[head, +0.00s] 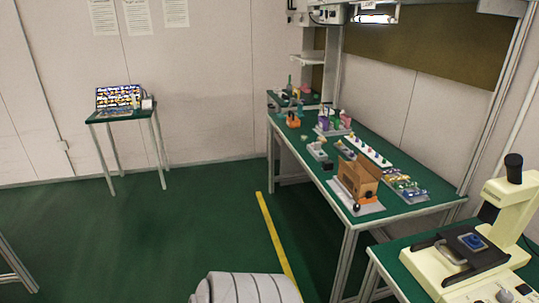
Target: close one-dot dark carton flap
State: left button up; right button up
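A brown box (358,178) stands on the near part of the long green-topped workbench (400,213) at the right. It looks like an open carton with an upright side or flap. It is too small to make out any dot mark on it, so I cannot tell whether it is the one-dot dark carton. Neither of my grippers shows in the head view. A pale grey rounded part, likely a link of my own arm, shows at the bottom edge.
A cream microscope-like machine (480,255) stands at the near right. A small table (120,115) stands far left. The green floor between is clear, with a yellow line (272,230).

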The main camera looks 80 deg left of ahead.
aim_at(374, 171)
jog(key=u, duration=1.95)
